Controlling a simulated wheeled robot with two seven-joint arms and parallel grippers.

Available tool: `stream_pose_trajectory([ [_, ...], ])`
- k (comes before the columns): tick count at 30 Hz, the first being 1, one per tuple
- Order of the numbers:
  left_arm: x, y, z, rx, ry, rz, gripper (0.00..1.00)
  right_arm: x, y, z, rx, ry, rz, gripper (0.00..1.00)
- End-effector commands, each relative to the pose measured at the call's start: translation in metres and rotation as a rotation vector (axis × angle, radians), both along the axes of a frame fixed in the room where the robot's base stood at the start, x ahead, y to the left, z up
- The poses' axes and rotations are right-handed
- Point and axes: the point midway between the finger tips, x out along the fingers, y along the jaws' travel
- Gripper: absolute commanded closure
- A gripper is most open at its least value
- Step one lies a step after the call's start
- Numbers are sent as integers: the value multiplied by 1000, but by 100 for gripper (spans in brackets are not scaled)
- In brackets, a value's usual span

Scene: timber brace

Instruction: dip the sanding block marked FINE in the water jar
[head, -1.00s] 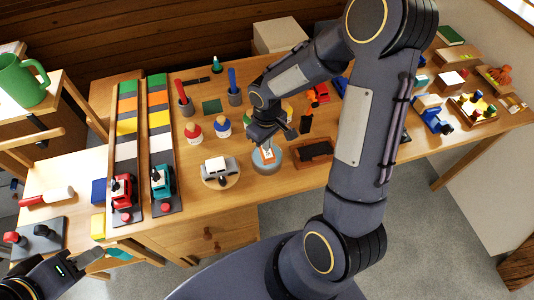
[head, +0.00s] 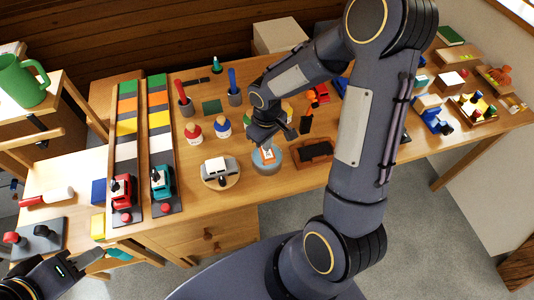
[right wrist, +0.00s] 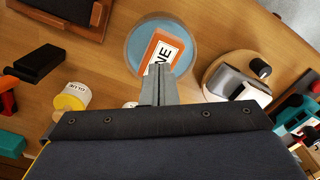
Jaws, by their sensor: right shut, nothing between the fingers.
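The water jar (head: 266,163) is a round vessel with blue water near the front of the bench; it also shows in the right wrist view (right wrist: 137,42). The orange sanding block (right wrist: 165,50) stands in the jar, its white label showing "NE", the rest covered by my fingers; it is small in the head view (head: 268,154). My right gripper (right wrist: 157,70) is shut and empty, its fingertips over the block's near end in that view; in the head view it is above the jar (head: 266,144). My left gripper (head: 98,260) is at the lower left, away from the jar; its fingers are unclear.
Red-capped (head: 193,132) and blue-capped (head: 223,127) bottles stand behind. A yellow glue pot (right wrist: 76,96) is near my right gripper.

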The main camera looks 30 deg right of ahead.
Motion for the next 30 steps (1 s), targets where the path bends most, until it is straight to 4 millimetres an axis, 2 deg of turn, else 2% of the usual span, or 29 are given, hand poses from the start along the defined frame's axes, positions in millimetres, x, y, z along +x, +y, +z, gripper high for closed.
stream_pose_trajectory([
  [17,0,0,0,0,0,0,64,0,0,-1,0,0,0,100],
  [30,0,0,-8,0,0,0,64,0,0,-9,0,0,0,100],
])
